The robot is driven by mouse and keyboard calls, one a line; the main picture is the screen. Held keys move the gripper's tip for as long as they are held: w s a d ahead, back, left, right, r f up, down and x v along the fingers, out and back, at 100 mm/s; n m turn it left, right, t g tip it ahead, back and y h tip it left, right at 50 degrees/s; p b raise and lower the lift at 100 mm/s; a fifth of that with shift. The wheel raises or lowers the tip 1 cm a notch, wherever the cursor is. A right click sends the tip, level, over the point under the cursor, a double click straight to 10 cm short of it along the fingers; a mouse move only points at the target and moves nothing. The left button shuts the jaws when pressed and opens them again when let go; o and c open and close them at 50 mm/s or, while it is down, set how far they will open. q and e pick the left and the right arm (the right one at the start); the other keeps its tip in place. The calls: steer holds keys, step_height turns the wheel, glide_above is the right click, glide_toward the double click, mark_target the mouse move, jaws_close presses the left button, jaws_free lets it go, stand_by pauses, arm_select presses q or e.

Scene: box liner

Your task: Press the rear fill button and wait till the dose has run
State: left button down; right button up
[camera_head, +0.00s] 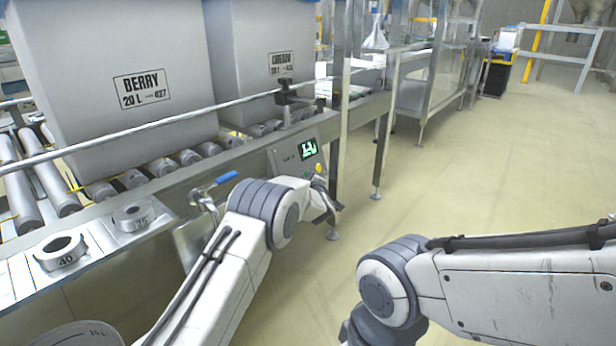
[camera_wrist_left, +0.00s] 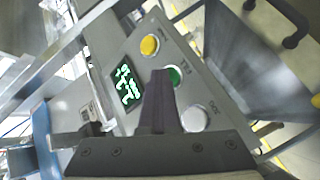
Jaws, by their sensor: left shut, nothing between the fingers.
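The sloped grey control panel (camera_head: 283,159) is on the side of the conveyor, with a lit green display (camera_head: 308,149) and a yellow button (camera_head: 319,168). In the left wrist view the panel carries a yellow button (camera_wrist_left: 149,45), a green button (camera_wrist_left: 174,76) and a pale grey button (camera_wrist_left: 195,118) in a row beside the display (camera_wrist_left: 127,86). Their small labels are hard to read. My left gripper (camera_wrist_left: 160,74) is shut and empty, its tip overlapping the green button's edge; I cannot tell whether it touches. In the head view my left gripper (camera_head: 328,203) is just below the panel. My right gripper is out of frame.
Two large grey boxes, one marked BERRY (camera_head: 110,70) and another (camera_head: 268,50) behind it, stand on the rollers (camera_head: 160,166). The floor right of the conveyor is clear.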

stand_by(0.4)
arm_select(q)
steer(key=shift+s+d+r+p, duration=0.3)
steer(key=shift+s+d+p, duration=0.15)
steer(key=shift+d, duration=0.1)
steer(key=shift+d, duration=0.1)
steer(key=s+d, duration=0.1)
steer(key=s+d+r+p, duration=0.1)
steer(key=d+p, duration=0.1)
steer(key=shift+s+d+r, duration=0.3)
steer(key=shift+s+d, duration=0.05)
steer(key=shift+s, duration=0.05)
